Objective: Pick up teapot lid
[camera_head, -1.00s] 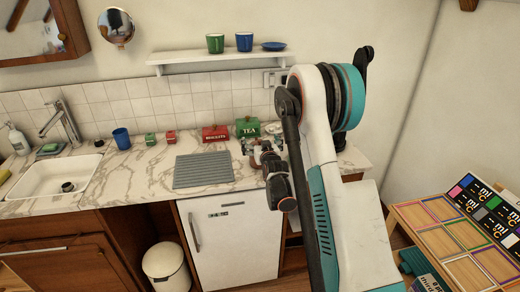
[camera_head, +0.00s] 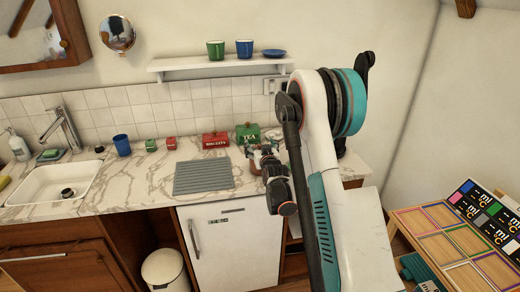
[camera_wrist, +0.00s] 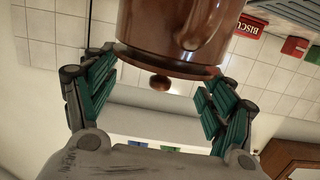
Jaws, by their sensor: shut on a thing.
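The brown glossy teapot (camera_wrist: 185,28) fills the top middle of the wrist view, which shows the scene upside down. Its brown lid (camera_wrist: 165,68) sits at the teapot's mouth with no clear gap between them, and its round knob (camera_wrist: 160,82) points toward my palm. My gripper (camera_wrist: 165,75) has one green-padded finger on each side of the lid, with tips at its rim, shut on it. In the head view my gripper (camera_head: 258,157) is over the counter by the green tea tin (camera_head: 248,133); the teapot is mostly hidden there.
The marble counter (camera_head: 140,180) holds a red biscuit tin (camera_head: 215,140), a grey drain mat (camera_head: 204,176), small canisters and a blue cup (camera_head: 122,145). A white shelf (camera_head: 205,64) with cups hangs above. The sink (camera_head: 50,185) is at left.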

